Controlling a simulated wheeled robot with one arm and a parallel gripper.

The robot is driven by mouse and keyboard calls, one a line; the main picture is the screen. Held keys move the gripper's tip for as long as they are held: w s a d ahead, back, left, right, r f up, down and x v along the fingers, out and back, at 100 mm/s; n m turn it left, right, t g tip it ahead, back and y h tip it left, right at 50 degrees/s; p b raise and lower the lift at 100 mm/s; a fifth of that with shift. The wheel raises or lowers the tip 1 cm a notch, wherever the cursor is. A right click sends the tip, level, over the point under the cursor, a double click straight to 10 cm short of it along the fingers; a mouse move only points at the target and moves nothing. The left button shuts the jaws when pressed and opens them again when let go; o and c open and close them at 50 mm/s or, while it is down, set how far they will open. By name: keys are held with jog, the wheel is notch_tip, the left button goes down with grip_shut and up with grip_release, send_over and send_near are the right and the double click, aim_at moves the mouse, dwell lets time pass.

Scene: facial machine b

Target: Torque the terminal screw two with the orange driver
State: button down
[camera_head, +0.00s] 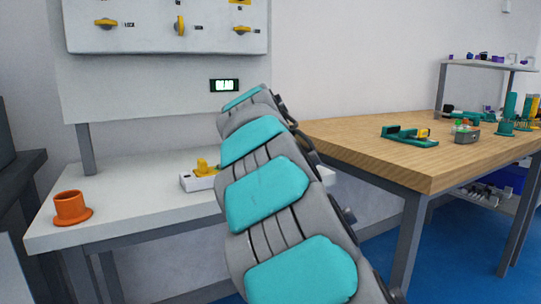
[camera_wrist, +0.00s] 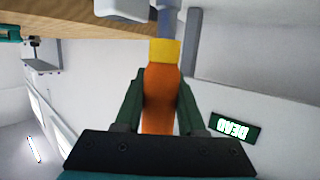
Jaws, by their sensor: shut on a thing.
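In the wrist view, my gripper (camera_wrist: 160,88) is shut on the orange driver (camera_wrist: 161,103). Its dark green fingers press on both sides of the orange handle. The driver has a yellow collar and a grey shaft pointing to the top of the picture, where its tip is cut off. A white block lies beside the shaft at the top edge. In the head view, my arm hides the gripper and driver. A white block with a yellow part (camera_head: 202,168) sits on the white table, partly behind my arm. I cannot make out terminal screw two in either view.
An orange cup-shaped holder (camera_head: 70,207) stands at the white table's (camera_head: 130,190) left. A grey panel (camera_head: 165,30) with yellow knobs and a small display (camera_head: 224,85) rises behind. The wooden table (camera_head: 400,160) at right carries green tools. The white table's middle is clear.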

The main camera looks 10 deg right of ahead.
jog(key=m+g+h+p, duration=0.1)
jog(key=h, duration=0.1)
jog(key=m+g+h+p, duration=0.1)
jog(key=m+p, duration=0.1)
jog(key=m+g+h+p, duration=0.1)
jog(key=m+h, duration=0.1)
jog(key=shift+s+d+h+p, duration=0.25)
jog(key=shift+d+h+p, duration=0.05)
jog(key=shift+d+p, duration=0.1)
jog(key=shift+r, duration=0.1)
dwell(0.3)
jog(key=shift+r+p, duration=0.3)
jog(key=shift+r, duration=0.15)
